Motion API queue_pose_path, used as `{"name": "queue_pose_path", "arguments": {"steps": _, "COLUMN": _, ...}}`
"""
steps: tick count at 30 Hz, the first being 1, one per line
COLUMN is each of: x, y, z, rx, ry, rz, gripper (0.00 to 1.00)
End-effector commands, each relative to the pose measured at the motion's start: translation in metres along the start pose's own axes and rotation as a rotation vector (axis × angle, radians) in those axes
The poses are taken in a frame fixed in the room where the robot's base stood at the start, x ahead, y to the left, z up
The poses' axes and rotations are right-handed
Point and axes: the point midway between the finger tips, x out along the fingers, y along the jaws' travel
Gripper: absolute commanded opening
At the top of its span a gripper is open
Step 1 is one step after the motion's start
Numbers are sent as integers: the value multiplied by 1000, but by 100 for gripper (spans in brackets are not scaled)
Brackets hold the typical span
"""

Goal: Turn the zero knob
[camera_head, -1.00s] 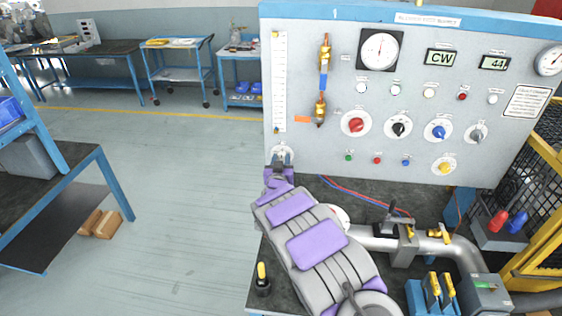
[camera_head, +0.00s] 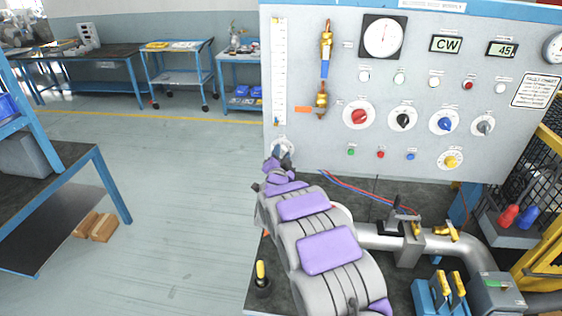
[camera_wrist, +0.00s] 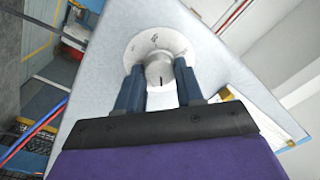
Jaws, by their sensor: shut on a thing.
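The zero knob (camera_wrist: 160,72) is a small light grey knob with a dark pointer line, on a round white dial (camera_wrist: 166,40). In the head view its dial (camera_head: 284,144) sits at the panel's lower left, under the tall white scale, partly covered by my gripper (camera_head: 279,160). In the wrist view my gripper (camera_wrist: 159,69) has one dark blue finger on each side of the knob and is shut on it. The knob's pointer line points toward my gripper's palm. The dial's markings are too small to read.
The grey panel (camera_head: 330,155) carries red, black, blue, grey and yellow knobs, a round gauge (camera_head: 384,37) and two displays. Below it, a silver pipe (camera_head: 375,237) and yellow-handled valves stand on the dark bench. Open floor (camera_head: 180,200) lies to the left.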

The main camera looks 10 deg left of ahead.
Motion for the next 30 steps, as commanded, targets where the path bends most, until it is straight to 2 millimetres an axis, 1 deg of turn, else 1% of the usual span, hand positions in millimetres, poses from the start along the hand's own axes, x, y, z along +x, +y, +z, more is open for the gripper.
{"name": "queue_pose_path", "arguments": {"steps": 1, "x": -1, "y": 1, "z": 4, "rx": 37, "ry": 1, "rz": -3, "gripper": 6}}
{"name": "queue_pose_path", "arguments": {"steps": 6, "x": 0, "y": 1, "z": 4, "rx": 157, "ry": 6, "rz": -1, "gripper": 6}}
{"name": "queue_pose_path", "arguments": {"steps": 12, "x": 0, "y": 1, "z": 2, "rx": 253, "ry": 10, "rz": 0, "gripper": 6}}
{"name": "queue_pose_path", "arguments": {"steps": 19, "x": 0, "y": 2, "z": 1, "rx": 307, "ry": 14, "rz": 3, "gripper": 6}}
{"name": "queue_pose_path", "arguments": {"steps": 30, "x": 0, "y": 3, "z": 0, "rx": 317, "ry": 14, "rz": 5, "gripper": 6}}
